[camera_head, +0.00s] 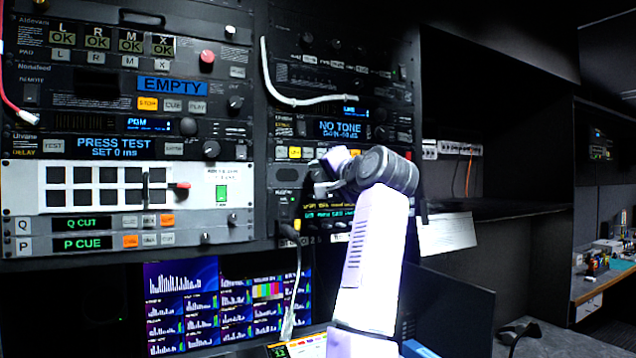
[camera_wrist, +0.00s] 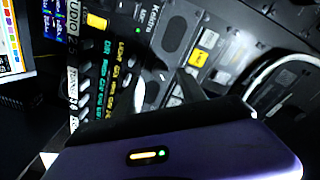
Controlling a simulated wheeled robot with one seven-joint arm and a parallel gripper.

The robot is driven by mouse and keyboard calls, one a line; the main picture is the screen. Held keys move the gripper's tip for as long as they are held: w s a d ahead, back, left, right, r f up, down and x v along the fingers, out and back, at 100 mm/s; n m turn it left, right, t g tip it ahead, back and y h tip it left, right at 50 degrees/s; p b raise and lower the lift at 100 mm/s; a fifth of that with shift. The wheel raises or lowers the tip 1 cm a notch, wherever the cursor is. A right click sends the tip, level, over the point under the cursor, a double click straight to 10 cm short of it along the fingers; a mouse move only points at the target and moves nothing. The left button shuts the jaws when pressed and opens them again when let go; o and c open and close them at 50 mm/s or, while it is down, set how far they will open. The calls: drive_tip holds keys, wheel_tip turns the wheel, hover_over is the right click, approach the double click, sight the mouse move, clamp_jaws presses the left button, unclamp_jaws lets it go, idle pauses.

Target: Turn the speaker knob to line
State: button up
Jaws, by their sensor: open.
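No knob with a readable speaker label shows. In the head view a dark round knob (camera_head: 188,126) sits right of a small blue display reading PGM (camera_head: 148,125), on a panel with a slotted grille. Another small blue display, seemingly reading LINE (camera_head: 350,111), is on the right rack above the NO TONE screen (camera_head: 341,129). My gripper (camera_head: 327,180) is open in front of the right rack's lower units, its tips partly hidden by the wrist. In the wrist view one dark finger (camera_wrist: 190,84) points at a grey panel with a yellow button (camera_wrist: 197,57); nothing is held.
A white cable (camera_head: 300,101) loops across the right rack, and another cable (camera_head: 293,280) hangs below it. The monitor (camera_head: 225,300) is under the left rack. A dark shelf (camera_head: 500,211) and a paper sheet (camera_head: 446,234) are right of my arm.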

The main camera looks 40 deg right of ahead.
drive_tip(key=shift+b+v, duration=0.55)
drive_tip(key=shift+v, duration=1.55)
